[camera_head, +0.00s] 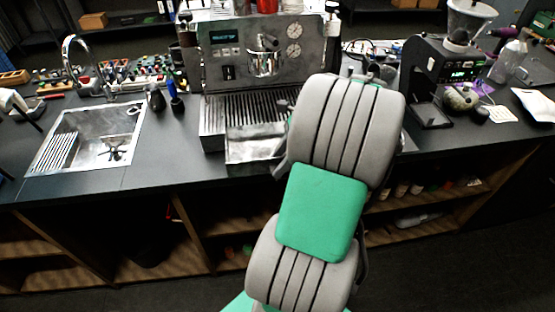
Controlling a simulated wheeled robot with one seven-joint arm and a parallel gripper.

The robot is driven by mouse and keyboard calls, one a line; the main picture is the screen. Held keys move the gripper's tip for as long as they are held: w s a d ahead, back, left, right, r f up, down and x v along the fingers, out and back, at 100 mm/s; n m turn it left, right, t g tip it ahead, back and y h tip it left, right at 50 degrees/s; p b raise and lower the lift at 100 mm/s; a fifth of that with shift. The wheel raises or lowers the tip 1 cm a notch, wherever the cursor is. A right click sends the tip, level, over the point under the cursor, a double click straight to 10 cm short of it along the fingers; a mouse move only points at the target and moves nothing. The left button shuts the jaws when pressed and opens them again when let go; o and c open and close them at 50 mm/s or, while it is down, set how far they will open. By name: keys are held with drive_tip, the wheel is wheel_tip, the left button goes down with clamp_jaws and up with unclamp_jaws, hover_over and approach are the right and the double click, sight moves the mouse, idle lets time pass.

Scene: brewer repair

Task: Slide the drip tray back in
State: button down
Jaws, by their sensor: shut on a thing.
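The steel espresso machine (225,62) stands on the dark counter with a slatted grille (235,108) at its base. The drip tray (252,148), a shiny metal piece, sticks out from under the grille toward the counter's front edge. Its right end is hidden behind my grey and green arm. A dark part of my gripper (282,160) shows at the tray's right side, left of the arm. The gripper is shut on the drip tray; the fingertips are mostly hidden by my arm.
A sink (92,140) with a tap lies to the left, with bottles (174,92) between it and the machine. A grinder (445,75) stands to the right. Open wooden shelves (150,235) run under the counter. The counter left of the tray is clear.

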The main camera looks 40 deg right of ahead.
drive_tip(key=shift+f+b, duration=2.7)
drive_tip(key=shift+b, duration=0.5)
drive_tip(key=shift+a+r+p, duration=0.1)
drive_tip(key=shift+r+p, duration=0.05)
drive_tip(key=shift+p, duration=0.35)
drive_tip(key=shift+p, duration=1.25)
drive_tip(key=shift+f, duration=0.65)
drive_tip(key=c, duration=0.7)
unclamp_jaws()
